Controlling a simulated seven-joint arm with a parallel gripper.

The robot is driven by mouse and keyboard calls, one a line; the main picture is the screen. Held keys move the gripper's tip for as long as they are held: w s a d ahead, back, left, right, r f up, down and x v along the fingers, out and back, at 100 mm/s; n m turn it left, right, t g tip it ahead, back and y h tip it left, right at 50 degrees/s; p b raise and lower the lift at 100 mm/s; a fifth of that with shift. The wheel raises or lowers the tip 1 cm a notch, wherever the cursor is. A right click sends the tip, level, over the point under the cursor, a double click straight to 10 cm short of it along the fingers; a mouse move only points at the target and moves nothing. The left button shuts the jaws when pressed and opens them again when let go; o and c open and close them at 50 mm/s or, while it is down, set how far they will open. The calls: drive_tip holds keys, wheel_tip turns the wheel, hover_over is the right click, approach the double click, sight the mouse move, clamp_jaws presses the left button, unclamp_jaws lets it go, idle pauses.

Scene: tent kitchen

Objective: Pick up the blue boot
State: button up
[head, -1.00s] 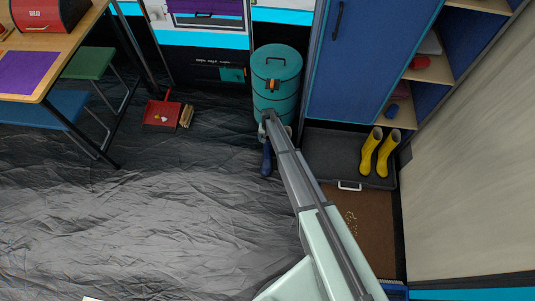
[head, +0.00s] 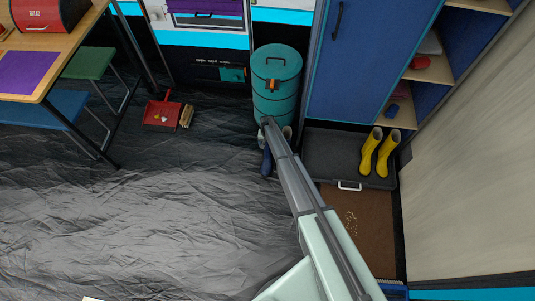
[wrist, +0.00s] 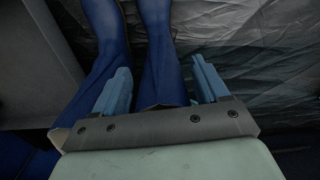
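In the wrist view two blue boots stand side by side. One boot (wrist: 160,55) has its shaft between my two light-blue fingers. The other boot (wrist: 98,62) lies just left of the left finger. My gripper (wrist: 160,68) is open, with a gap visible on the right of the boot between them. In the head view a blue boot (head: 267,163) shows by the floor below the teal bin, partly hidden by my arm. My gripper there is mostly hidden behind the wrist.
The teal bin (head: 276,72) stands just behind the boots. A dark tray (head: 330,150) with yellow boots (head: 378,152) is to the right, by a blue cabinet (head: 350,60). A red dustpan (head: 160,114) lies left. The floor (head: 160,220) in front is clear.

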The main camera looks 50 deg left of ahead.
clamp_jaws()
idle(0.5)
